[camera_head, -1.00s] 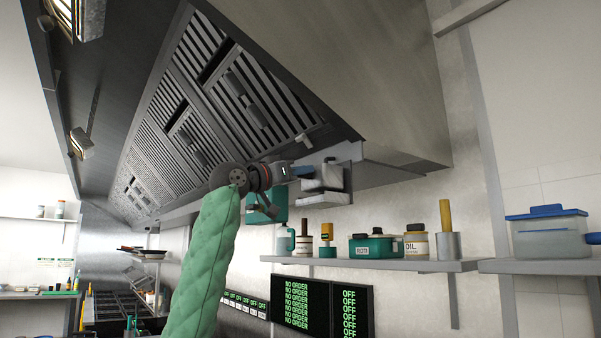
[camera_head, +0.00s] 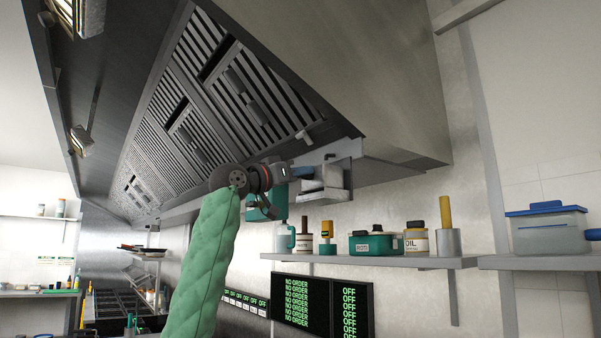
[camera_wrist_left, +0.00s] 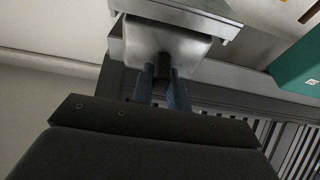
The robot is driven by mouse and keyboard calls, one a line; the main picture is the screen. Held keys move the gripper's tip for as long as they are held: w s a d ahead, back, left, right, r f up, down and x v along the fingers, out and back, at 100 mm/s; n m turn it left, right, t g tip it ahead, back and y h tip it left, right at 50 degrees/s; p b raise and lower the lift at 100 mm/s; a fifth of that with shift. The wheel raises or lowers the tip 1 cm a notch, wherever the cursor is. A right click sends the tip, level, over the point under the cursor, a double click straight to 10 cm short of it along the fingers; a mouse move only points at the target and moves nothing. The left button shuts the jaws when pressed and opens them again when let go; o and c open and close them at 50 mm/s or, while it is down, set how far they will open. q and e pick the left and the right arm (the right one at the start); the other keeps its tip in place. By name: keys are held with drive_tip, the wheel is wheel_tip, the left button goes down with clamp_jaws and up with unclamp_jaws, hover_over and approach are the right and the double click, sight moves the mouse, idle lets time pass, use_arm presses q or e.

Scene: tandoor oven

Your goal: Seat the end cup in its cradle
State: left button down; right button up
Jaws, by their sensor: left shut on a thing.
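My left gripper (camera_head: 303,172) comes in from the left on a green-sleeved arm, just under the hood's lower edge. Its blue fingers are shut on the dark knob of the pale metal end cup (camera_head: 321,184). In the left wrist view the cup (camera_wrist_left: 168,45) is a rounded grey block, with the knob (camera_wrist_left: 166,74) between the two fingers. A flat pale metal plate (camera_wrist_left: 200,18) lies against or close to the cup's far side. The cradle cannot be told clearly from the metal bracket (camera_head: 345,150) at the hood's end; contact is unclear. My right gripper is not in view.
The hood (camera_head: 395,80) with slatted filters (camera_head: 235,85) stands close above the gripper. A teal box (camera_head: 281,203) is right behind and below it. A wall shelf (camera_head: 400,262) below carries several jars and a teal container (camera_head: 376,243).

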use_arm(q)
drive_tip(key=shift+f+b, duration=0.5)
drive_tip(key=shift+f, duration=0.55)
drive_tip(key=c, duration=1.3)
unclamp_jaws()
drive_tip(key=b+v, duration=0.3)
drive_tip(key=v, duration=0.5)
